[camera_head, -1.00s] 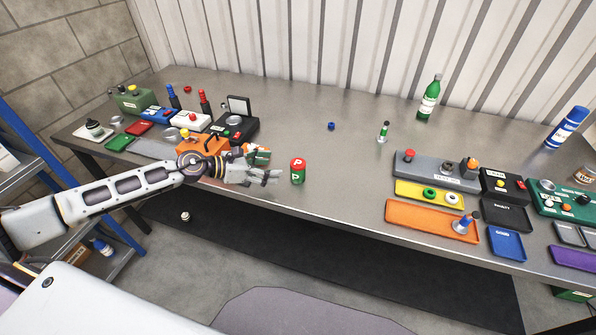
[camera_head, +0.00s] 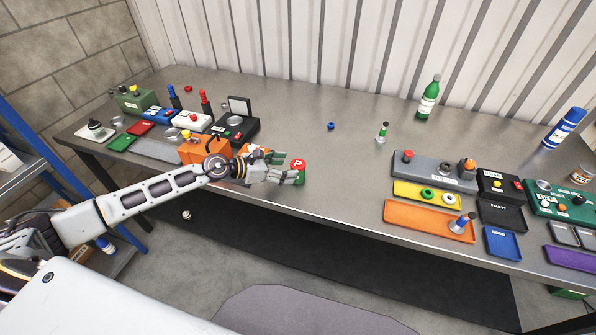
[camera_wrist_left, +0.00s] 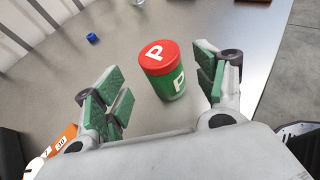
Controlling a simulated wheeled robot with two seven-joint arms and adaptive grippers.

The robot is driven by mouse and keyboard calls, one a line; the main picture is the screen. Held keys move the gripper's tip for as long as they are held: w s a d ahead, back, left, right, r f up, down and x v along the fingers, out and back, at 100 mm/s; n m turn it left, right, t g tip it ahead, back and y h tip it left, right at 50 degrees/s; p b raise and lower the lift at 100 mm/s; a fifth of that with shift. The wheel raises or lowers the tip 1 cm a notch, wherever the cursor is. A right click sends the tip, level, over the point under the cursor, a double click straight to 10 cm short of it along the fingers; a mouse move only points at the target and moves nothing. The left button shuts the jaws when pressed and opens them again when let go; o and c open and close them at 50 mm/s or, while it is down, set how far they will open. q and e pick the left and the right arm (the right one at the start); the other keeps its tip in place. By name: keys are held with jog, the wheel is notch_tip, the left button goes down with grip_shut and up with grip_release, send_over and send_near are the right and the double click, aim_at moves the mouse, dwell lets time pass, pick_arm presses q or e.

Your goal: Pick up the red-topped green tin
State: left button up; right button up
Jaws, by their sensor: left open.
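The red-topped green tin (camera_head: 299,166) stands upright near the front edge of the metal table. In the head view my left gripper (camera_head: 294,176) is at the tin and hides part of its body. In the left wrist view the tin (camera_wrist_left: 161,70) has a red lid with a white P and shows between the two green-padded fingers. The tin is a little beyond the palm. My right gripper is not in view.
An orange box (camera_head: 198,150) stands just behind my left forearm. An orange tray (camera_head: 428,221) lies to the right. The table between tin and tray is clear.

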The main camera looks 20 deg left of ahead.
aim_at(292, 165)
pick_arm(q)
jog(key=shift+d, duration=0.1)
dwell(0.3)
jog(key=shift+p+x, duration=0.7)
jog(key=shift+x, duration=1.9)
jog(key=shift+s, duration=0.1)
jog(key=c, duration=1.2)
jog(key=shift+r, duration=0.1)
jog(key=shift+c, duration=0.2)
